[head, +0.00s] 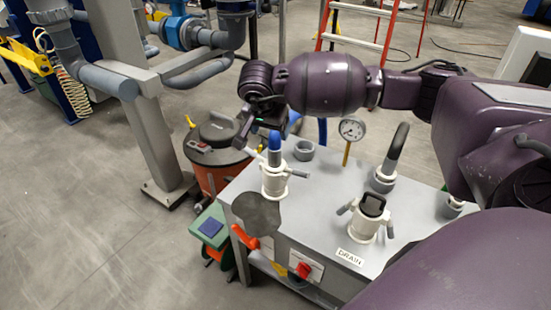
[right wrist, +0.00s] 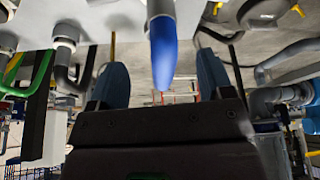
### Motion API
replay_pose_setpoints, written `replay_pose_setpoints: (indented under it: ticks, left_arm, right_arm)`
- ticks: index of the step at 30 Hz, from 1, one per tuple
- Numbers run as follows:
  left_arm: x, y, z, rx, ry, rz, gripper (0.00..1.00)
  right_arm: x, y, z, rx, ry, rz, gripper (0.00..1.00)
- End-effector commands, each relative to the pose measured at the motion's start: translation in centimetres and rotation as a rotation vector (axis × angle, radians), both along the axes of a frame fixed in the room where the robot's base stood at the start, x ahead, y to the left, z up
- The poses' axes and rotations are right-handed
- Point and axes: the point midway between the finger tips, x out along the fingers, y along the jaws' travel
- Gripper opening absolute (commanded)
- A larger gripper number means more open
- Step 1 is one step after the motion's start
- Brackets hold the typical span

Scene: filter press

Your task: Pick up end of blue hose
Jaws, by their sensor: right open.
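The blue hose end (head: 275,142) stands upright in a white coupling with side levers (head: 275,183) on the grey bench top. My right gripper (head: 262,122) is just above and beside it in the head view, with its jaws partly hidden. In the right wrist view the open right gripper (right wrist: 160,62) has a finger on each side of the blue hose end (right wrist: 163,52), with gaps between fingers and hose. My left gripper is not in view.
The grey bench (head: 320,210) also carries a second white coupling (head: 368,217), a pressure gauge (head: 352,128) and a dark curved hose (head: 396,150). An orange drum with a dark lid (head: 218,132) stands left of the bench.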

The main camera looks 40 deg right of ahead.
Motion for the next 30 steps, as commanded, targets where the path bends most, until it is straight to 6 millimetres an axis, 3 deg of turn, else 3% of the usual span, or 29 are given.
replay_pose_setpoints:
  ticks: [3, 11, 19, 30]
  left_arm:
    - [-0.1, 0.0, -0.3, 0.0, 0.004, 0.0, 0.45]
    - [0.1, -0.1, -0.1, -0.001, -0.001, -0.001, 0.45]
    - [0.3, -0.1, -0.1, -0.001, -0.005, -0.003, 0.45]
    - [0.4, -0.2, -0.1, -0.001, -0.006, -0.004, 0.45]
  right_arm:
    - [0.4, -0.5, -1.9, 0.003, 0.003, -0.002, 0.73]
    - [1.0, -1.4, -3.8, 0.003, 0.001, -0.002, 0.73]
    - [2.1, -2.7, -6.9, 0.005, 0.001, -0.001, 0.73]
    - [2.3, -2.9, -7.5, 0.003, -0.002, 0.0, 0.72]
